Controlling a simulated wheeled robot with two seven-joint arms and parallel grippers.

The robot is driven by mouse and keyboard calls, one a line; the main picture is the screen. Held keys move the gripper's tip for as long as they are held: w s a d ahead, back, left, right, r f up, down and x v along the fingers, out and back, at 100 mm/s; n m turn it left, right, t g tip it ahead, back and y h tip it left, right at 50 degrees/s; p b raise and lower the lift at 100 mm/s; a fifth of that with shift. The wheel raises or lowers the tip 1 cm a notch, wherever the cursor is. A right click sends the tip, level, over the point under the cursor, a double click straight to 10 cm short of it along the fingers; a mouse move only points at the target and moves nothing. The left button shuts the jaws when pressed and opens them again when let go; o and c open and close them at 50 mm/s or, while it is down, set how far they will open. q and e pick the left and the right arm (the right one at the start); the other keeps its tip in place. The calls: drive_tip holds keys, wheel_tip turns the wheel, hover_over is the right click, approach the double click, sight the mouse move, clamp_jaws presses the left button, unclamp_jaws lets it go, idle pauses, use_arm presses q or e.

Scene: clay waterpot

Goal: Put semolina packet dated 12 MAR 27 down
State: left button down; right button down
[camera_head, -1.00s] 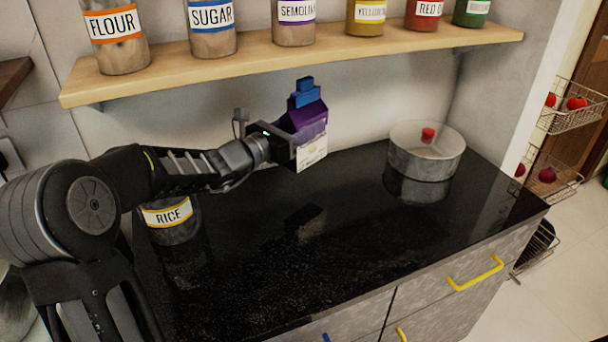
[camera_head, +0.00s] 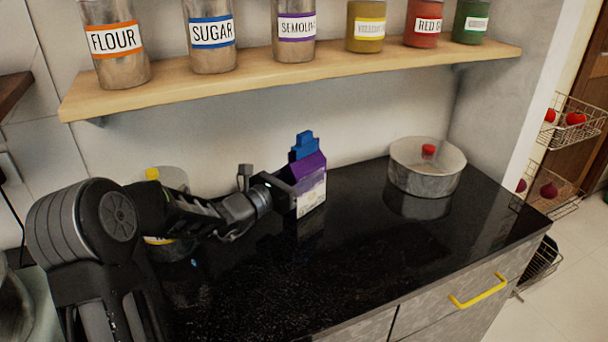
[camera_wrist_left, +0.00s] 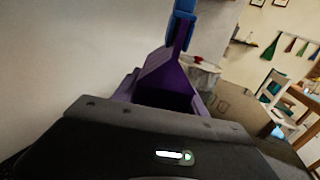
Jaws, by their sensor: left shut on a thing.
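The semolina packet (camera_head: 312,190) is a purple and white carton with a blue clip on top. It is upright, at or just above the black counter (camera_head: 330,270); its base and reflection nearly meet, and I cannot tell if it touches. Its date is not readable. My left gripper (camera_head: 290,190) is shut on the packet from its left side. In the left wrist view the packet's purple top (camera_wrist_left: 165,75) rises beyond my gripper, and its lower part is hidden. My right gripper is not in view.
A jar (camera_head: 168,180) is partly hidden behind my left arm. A wooden shelf (camera_head: 330,62) with labelled jars hangs above. The counter's front middle is clear.

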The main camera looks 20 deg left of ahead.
use_arm(q)
drive_tip(key=shift+r, duration=0.15)
drive_tip(key=c, duration=0.6)
unclamp_jaws()
drive_tip(key=shift+f, duration=0.2)
drive_tip(key=shift+r, duration=0.1)
drive_tip(key=shift+s, duration=0.15)
drive_tip(key=v, duration=1.1)
drive_tip(key=shift+s+a, duration=0.15)
drive_tip(key=shift+s, duration=0.2)
drive_tip(key=shift+r, duration=0.1)
